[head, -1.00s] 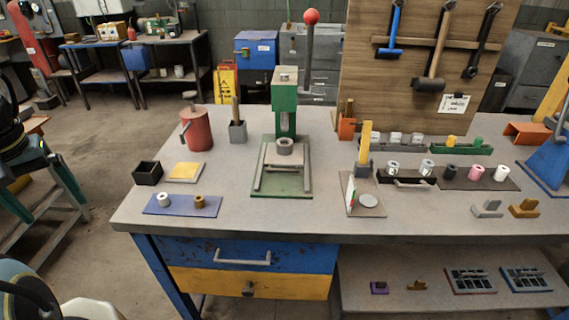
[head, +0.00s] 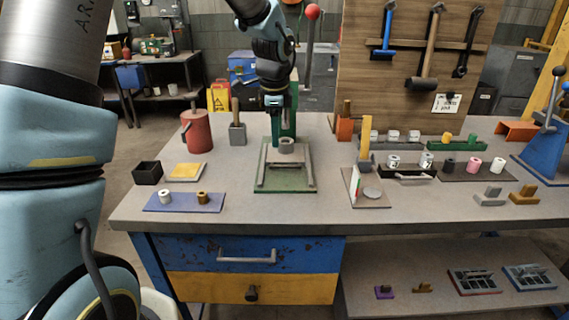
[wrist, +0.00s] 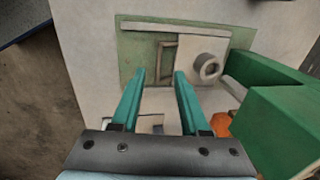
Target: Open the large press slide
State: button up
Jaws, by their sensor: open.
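The large press (head: 284,185) stands mid-bench, with a green base, a green column at the back and a red-knobbed lever (head: 312,12). Its slide (head: 290,157) is a light grey plate between grey rails. In the wrist view, the slide (wrist: 208,43) and ring (wrist: 207,68) lie ahead and right of the fingertips. My gripper (head: 274,143) is open and empty, pointing down above the press; its teal fingers also show in the wrist view (wrist: 160,74). My arm hides part of the column; finger contact cannot be told.
A red canister (head: 197,132) and a grey holder (head: 238,133) stand left of the press. A small upright panel on a plate (head: 368,190) stands right. The green column (wrist: 285,120) rises close on the wrist view's right.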

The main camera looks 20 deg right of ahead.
aim_at(276, 167)
jog(key=f, duration=0.3)
jog(key=w+f+p, duration=0.1)
jog(key=f, duration=0.2)
jog(key=f+p, duration=0.1)
jog(key=f, duration=0.2)
jog(key=shift+w+d+f, duration=0.25)
jog(key=shift+w+d, duration=0.1)
jog(key=shift+w, duration=0.05)
grip_shut()
jog(key=shift+a, duration=0.1)
dwell(0.8)
